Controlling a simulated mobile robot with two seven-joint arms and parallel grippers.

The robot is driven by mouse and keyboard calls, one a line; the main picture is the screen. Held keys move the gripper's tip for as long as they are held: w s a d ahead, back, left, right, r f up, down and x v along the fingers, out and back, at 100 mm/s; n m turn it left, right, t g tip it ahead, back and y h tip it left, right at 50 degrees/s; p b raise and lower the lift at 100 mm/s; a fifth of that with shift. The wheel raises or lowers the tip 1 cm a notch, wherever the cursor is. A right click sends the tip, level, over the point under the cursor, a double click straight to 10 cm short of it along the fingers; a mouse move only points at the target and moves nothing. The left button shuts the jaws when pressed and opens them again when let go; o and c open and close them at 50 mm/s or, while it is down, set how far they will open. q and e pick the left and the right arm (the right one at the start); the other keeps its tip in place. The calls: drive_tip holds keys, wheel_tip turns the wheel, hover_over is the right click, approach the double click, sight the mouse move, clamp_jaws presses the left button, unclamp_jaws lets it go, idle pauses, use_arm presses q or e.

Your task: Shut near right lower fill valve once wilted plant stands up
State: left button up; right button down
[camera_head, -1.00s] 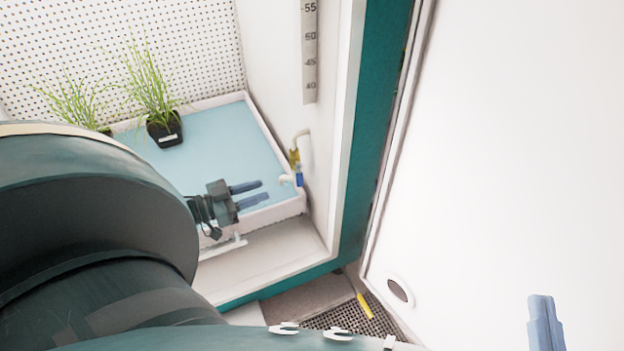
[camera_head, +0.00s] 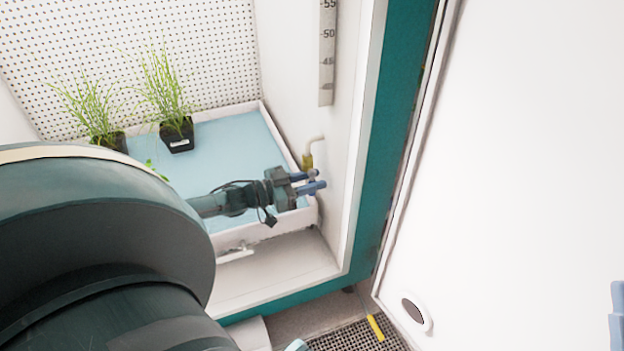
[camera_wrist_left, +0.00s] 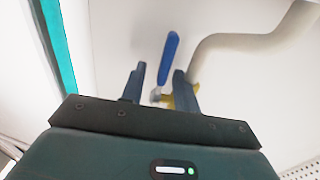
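The fill valve has a brass body (camera_head: 307,160) on a pale pipe low on the chamber's right wall. In the left wrist view its blue lever (camera_wrist_left: 168,58) slants up between my left fingertips. My left gripper (camera_head: 312,181) is open around the lever, with gaps beside it; it also shows in the left wrist view (camera_wrist_left: 158,80). Two grassy plants, one left (camera_head: 92,105) and one right (camera_head: 166,85), stand upright in black pots. A few green leaves (camera_head: 150,165) show beside my arm; the rest of that plant is hidden. My right gripper (camera_head: 617,315) is cut off at the right edge.
The plants stand in a white-rimmed tray (camera_head: 250,236) with a light blue surface. A numbered scale (camera_head: 327,55) hangs on the right wall above the valve. The teal door frame (camera_head: 385,140) and a white door panel (camera_head: 520,150) lie to the right.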

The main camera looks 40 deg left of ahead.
use_arm(q)
drive_tip(key=shift+w+d, duration=0.1)
drive_tip(key=shift+w, duration=0.05)
drive_tip(key=shift+c, duration=0.3)
clamp_jaws()
